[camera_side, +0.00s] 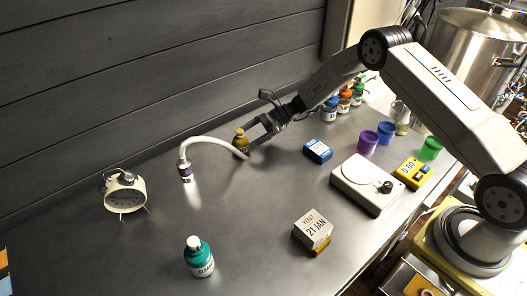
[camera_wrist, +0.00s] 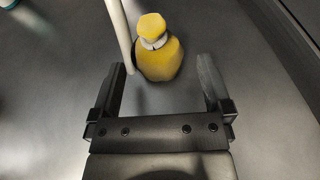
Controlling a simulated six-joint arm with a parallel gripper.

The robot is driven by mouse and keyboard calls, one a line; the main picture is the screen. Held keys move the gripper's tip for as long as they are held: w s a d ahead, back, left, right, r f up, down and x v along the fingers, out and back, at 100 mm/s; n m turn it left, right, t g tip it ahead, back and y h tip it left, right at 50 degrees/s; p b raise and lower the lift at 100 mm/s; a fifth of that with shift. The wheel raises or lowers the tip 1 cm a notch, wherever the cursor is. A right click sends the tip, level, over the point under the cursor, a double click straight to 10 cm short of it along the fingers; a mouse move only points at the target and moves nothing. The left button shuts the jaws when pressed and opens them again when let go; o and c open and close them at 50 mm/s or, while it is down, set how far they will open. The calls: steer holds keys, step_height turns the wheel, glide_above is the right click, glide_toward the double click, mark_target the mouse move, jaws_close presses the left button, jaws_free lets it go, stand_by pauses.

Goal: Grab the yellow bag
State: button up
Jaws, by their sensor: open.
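The yellow bag (camera_wrist: 160,62) shows in the wrist view as a rounded yellow bundle with a pale band round its neck. It stands just beyond the fingertips of my gripper (camera_wrist: 165,78), roughly centred between them. My gripper is open and nothing is between its jaws. In the side view the yellow bag (camera_side: 240,138) is partly hidden behind my gripper (camera_side: 246,144) and the curved lamp neck.
The white lamp neck (camera_wrist: 121,35) rises close to the bag's left side. An alarm clock (camera_side: 125,194), a teal bottle (camera_side: 199,258), a yeast box (camera_side: 313,230), a blue box (camera_side: 318,151) and a white scale (camera_side: 367,184) stand apart on the grey table. A dark wall runs behind.

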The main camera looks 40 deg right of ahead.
mark_target(241, 141)
steer(key=shift+x, duration=2)
steer(key=shift+s, duration=0.1)
steer(key=c, duration=1.2)
steer(key=shift+r, duration=0.1)
